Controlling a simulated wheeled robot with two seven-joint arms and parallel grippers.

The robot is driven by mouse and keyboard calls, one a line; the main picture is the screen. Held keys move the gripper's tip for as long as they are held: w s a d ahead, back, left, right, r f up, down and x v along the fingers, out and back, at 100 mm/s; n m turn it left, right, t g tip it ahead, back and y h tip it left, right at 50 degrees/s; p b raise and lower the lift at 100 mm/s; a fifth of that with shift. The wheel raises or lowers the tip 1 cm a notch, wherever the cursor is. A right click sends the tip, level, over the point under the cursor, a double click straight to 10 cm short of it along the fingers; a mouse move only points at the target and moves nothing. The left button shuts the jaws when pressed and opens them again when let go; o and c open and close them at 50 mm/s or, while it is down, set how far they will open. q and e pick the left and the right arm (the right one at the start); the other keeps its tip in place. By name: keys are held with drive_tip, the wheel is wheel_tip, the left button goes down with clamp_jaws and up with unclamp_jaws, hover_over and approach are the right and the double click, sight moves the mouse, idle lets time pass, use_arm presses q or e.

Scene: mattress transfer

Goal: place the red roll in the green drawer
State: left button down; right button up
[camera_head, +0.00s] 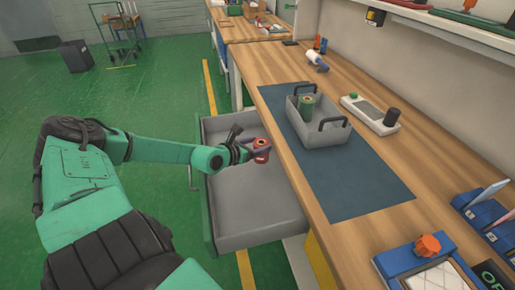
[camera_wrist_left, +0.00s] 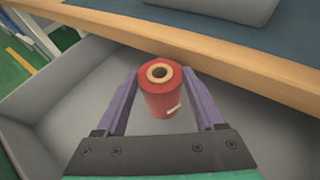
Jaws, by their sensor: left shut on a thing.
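The red roll (camera_head: 262,144) is upright between the purple fingers of my left gripper (camera_head: 257,151). It also shows in the left wrist view (camera_wrist_left: 160,98), with a tan core and a finger on each side. My left gripper is shut on it. The green-fronted drawer (camera_head: 248,208) stands pulled out from the bench, with a grey, empty interior. The roll is over the inside of the drawer, near its bench side; the gap to the drawer floor is hard to tell. My right gripper is not in view.
The wooden bench (camera_head: 365,240) edge runs close beside the roll. On its blue mat (camera_head: 355,180) sits a grey tote (camera_head: 320,133) with black handles and a green roll (camera_head: 307,105) in it. Green floor lies open to the left.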

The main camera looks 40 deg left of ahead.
sight(257, 162)
use_arm(q)
drive_tip(key=shift+f, duration=0.7)
wheel_tip(257, 162, down, 4)
drive_tip(key=shift+s+d+r+b, duration=0.1)
drive_tip(key=shift+b, duration=0.9)
drive_tip(key=shift+f, duration=0.2)
drive_tip(key=shift+r, duration=0.1)
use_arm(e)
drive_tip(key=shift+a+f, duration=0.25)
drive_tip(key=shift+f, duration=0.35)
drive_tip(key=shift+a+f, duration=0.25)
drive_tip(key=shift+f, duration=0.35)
use_arm(q)
unclamp_jaws()
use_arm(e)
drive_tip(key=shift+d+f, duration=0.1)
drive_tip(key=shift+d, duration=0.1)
